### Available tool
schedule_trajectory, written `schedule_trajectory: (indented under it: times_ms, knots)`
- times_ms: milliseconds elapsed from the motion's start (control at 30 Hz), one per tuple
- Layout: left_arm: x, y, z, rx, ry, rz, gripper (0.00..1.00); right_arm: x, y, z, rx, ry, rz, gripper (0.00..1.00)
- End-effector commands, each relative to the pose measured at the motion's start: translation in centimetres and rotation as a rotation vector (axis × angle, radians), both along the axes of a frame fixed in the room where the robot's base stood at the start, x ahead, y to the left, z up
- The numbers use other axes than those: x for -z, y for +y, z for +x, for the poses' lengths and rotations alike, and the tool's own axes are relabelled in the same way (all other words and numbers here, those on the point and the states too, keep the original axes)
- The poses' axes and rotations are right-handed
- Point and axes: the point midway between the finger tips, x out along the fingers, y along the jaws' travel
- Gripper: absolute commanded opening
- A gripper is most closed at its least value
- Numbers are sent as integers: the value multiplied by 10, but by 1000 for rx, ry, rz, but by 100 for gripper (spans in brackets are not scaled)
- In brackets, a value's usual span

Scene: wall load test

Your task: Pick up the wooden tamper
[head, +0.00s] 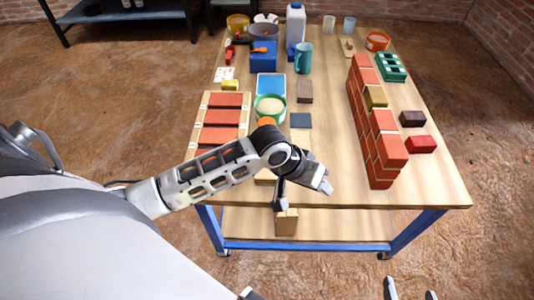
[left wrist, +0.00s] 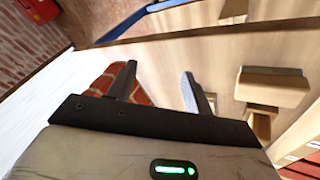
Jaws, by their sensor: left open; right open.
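A pale wooden piece, which looks like the tamper (head: 265,178), is on the tabletop near the front edge, mostly hidden behind my left arm in the head view. In the left wrist view, the tamper (left wrist: 272,88) shows as a broad block with a narrower part below it, right of the fingers. My left gripper (head: 302,195) is open and empty over the table's front, beside the tamper and apart from it. Its fingers also show in the left wrist view (left wrist: 157,85). My right gripper (head: 411,294) is open and empty at the bottom edge, away from the table.
A brick wall (head: 387,150) stands on the table's right. Red bricks in a tray (head: 220,117), a green tub (head: 270,107) and a blue mug (head: 304,57) are farther back. Another wooden block (head: 286,222) appears on the lower shelf. The front right tabletop is clear.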

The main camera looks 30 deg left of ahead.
Motion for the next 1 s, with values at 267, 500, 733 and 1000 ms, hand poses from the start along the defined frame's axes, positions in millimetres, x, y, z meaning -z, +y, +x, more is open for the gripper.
schedule_trajectory:
  times_ms: [267,500,733,1000]
  knots:
    - [-68,110,61,-316,350,203,51,9,2,5,-2,-38,15,67]
    - [-120,159,63,-512,486,267,51,8,3,6,-3,-55,23,67]
    - [-93,164,61,-534,507,274,51,13,3,5,-4,-59,24,67]
    - [-38,164,62,-532,502,273,51,18,3,4,-9,-71,21,67]
